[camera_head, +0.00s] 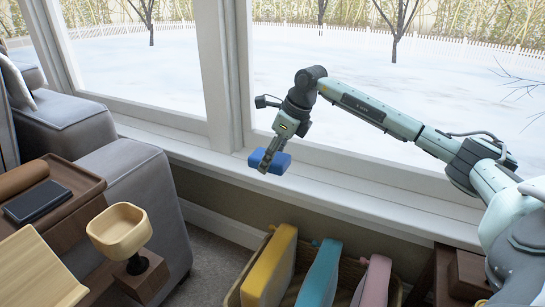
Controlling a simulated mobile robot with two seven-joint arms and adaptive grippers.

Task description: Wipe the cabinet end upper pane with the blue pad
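My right arm comes in from the right and reaches across in front of the window. Its gripper (270,158) points down and is shut on the blue pad (282,163), which shows on both sides of the fingers. The pad is near the white window sill; whether it touches anything is hard to tell. Two large window panes show: a left pane (130,75) and a right pane (330,60), split by a white post (222,70). I cannot tell which one is the cabinet end upper pane. My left gripper is not in view.
A grey sofa (130,178) stands at the left, with a wooden tray (85,183) holding a dark book (38,201). A yellow cup-like bowl on a stand (120,230) is in front. Below the sill, a basket (235,290) holds yellow, blue and pink items.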

